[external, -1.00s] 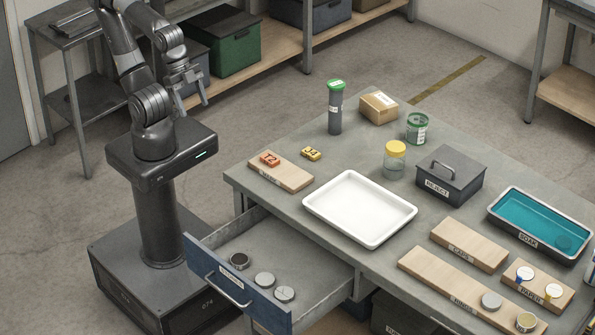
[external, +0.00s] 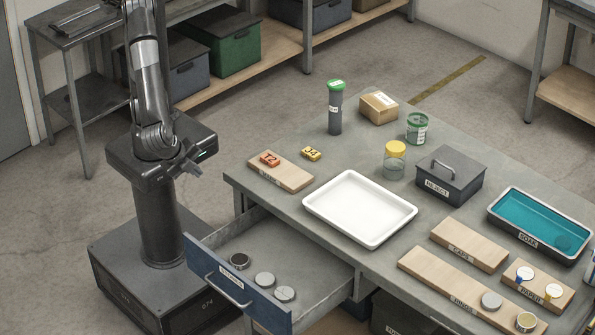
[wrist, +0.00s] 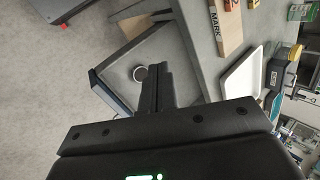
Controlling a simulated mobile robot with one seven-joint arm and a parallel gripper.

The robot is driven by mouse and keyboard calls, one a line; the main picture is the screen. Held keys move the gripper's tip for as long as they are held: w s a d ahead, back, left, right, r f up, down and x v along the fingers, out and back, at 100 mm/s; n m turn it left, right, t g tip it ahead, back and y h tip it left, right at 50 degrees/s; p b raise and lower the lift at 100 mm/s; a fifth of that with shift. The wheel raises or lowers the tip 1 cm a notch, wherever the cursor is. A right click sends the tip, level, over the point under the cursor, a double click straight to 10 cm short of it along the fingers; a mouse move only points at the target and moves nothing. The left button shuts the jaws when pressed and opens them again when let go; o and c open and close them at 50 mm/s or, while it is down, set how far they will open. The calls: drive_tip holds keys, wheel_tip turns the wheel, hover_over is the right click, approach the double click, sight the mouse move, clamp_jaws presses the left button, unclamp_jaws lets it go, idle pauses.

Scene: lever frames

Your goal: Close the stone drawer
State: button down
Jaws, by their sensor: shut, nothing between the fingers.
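The drawer (external: 308,259) is pulled out from the table's front left side. Its blue front panel (external: 262,303) carries a label and a bar handle (external: 228,290). A dark round piece and two grey round discs lie inside the drawer. My gripper (external: 196,172) is in the air above my base column, left of the table and above and behind the drawer front, touching nothing. In the wrist view my gripper's fingers (wrist: 155,72) are together with nothing between them. They overlap part of the open drawer there, whose front panel (wrist: 108,92) shows to their left.
On the table (external: 290,212) are a white tray (external: 360,208), a wooden board with tags (external: 285,174), a glass jar (external: 394,160), a green-capped tube (external: 335,108) and a dark lidded box (external: 449,180).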

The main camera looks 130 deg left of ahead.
drive_tip(key=s+d+f+m+t+y, duration=0.1)
drive_tip(key=d+f+m+t+y, duration=0.35)
drive_tip(key=d+f, duration=0.75)
drive_tip(key=d+f+m+t+y, duration=0.2)
drive_tip(key=d+f+t, duration=0.6)
drive_tip(key=d+f, duration=0.45)
approach(200, 266)
drive_tip(key=w+d+x, duration=0.1)
drive_tip(key=x, duration=0.4)
drive_tip(key=shift+s+a+f, duration=0.1)
drive_tip(key=shift+s+a, duration=0.15)
drive_tip(key=shift+a, duration=0.55)
drive_tip(key=shift+a, duration=0.1)
